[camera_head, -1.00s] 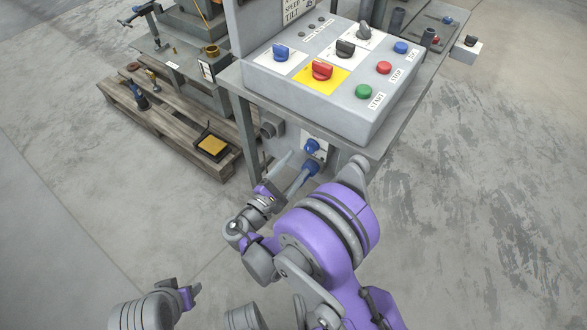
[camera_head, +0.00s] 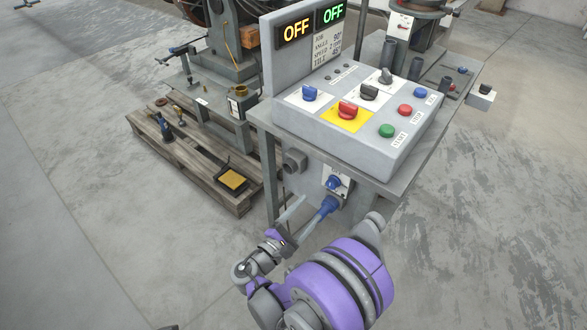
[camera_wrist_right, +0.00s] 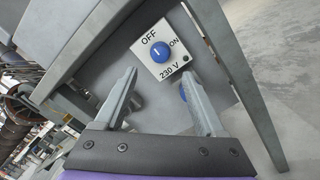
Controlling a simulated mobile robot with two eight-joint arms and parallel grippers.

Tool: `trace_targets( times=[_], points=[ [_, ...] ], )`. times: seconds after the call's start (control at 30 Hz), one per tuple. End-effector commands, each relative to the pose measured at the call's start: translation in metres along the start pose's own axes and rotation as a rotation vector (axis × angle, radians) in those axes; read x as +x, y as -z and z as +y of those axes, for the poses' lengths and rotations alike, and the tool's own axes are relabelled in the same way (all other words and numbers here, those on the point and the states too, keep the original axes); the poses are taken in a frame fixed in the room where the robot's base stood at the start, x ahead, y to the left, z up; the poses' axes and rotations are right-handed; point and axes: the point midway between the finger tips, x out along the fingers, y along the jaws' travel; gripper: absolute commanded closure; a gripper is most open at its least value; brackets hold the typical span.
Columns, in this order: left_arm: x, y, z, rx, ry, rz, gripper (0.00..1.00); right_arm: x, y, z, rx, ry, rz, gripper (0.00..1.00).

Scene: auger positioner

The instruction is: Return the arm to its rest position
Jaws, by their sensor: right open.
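My right gripper (camera_head: 312,205) is in the lower middle of the head view, in front of the control stand's lower front. In the right wrist view its two grey fingers (camera_wrist_right: 163,98) are spread, with nothing between them. A white switch plate (camera_wrist_right: 147,68) with a blue rotary knob (camera_wrist_right: 160,52), marked OFF, ON and 230 V, lies beyond the fingertips. The knob (camera_head: 333,183) also shows in the head view. Just below it is a blue plug (camera_head: 328,206), near the fingers; I cannot tell if they touch. My left gripper is out of view.
The control box (camera_head: 372,150) with several knobs and buttons sits on the metal stand (camera_head: 392,190) above my right gripper. Two displays read OFF (camera_head: 296,30). A wooden pallet (camera_head: 190,160) with tools stands to the left. Concrete floor (camera_head: 490,240) is open at right.

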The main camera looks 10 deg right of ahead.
Motion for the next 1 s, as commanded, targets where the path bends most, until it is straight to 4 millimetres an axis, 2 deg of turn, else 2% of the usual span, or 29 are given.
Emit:
trace_targets(
  times=[0.17,0.27,0.43,0.57,0.67,0.77,0.9,1.0],
  points=[
    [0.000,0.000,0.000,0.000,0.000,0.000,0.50,0.001,-0.001,-0.001,0.002,0.005,0.003,0.28],
    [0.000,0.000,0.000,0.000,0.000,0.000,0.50,0.008,-0.007,-0.005,0.024,0.046,0.027,0.28],
    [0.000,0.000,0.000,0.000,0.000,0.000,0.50,0.029,-0.032,-0.034,0.143,0.247,0.135,0.28],
    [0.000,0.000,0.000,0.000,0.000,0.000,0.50,0.032,-0.057,-0.066,0.295,0.457,0.229,0.28],
    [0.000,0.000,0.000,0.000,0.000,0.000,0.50,0.023,-0.075,-0.089,0.428,0.619,0.285,0.28],
    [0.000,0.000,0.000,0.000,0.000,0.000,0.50,0.006,-0.092,-0.111,0.575,0.780,0.328,0.28],
    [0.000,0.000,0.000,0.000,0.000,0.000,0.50,-0.027,-0.113,-0.135,0.801,1.004,0.366,0.28],
    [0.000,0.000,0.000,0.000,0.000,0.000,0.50,-0.052,-0.124,-0.146,0.959,1.145,0.377,0.28]
  ],
)
